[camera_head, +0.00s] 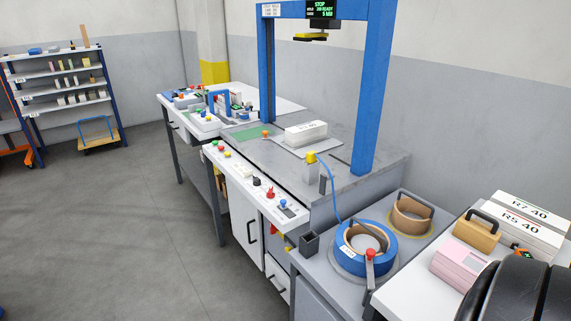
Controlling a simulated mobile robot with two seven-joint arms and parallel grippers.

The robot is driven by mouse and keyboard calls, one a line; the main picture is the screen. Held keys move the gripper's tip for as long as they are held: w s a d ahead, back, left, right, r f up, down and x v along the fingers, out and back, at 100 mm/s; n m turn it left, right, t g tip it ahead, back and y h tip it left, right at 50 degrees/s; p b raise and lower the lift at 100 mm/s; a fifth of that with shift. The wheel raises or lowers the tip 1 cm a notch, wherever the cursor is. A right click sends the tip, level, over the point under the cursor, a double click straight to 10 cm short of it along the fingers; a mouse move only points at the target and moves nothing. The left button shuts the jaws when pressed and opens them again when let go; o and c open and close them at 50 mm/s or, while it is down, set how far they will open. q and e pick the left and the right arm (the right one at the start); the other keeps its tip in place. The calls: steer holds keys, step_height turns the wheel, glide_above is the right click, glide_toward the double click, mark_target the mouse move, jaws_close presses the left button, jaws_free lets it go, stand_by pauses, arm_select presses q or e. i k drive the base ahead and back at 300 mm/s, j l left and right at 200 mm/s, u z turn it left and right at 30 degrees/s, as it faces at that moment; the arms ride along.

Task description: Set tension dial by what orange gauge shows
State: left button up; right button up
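A sloped control panel (240,172) runs along the front of the strapping machine, with coloured buttons, a black knob (257,181), a red control (270,193) and a blue-topped control (283,204). The black knob may be the tension dial, but its markings are too small to read. A small orange item (522,253) with a green patch sits at the right, partly hidden; I cannot tell whether it is the orange gauge.
The blue arch (375,85) carries a screen (321,9) reading STOP. A white bundle (306,132) lies below it. Blue strap coil (372,245) and tan coil (411,214) are at right, beside labelled stacks (530,215).

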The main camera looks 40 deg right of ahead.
mark_target(257, 182)
steer(key=i+l+z, duration=0.1)
steer(key=i+z, duration=0.65)
steer(key=z, duration=0.2)
steer(key=i+j+z, duration=0.25)
steer(key=i+z, duration=0.25)
steer(key=k+l, duration=0.05)
steer(key=k, duration=0.05)
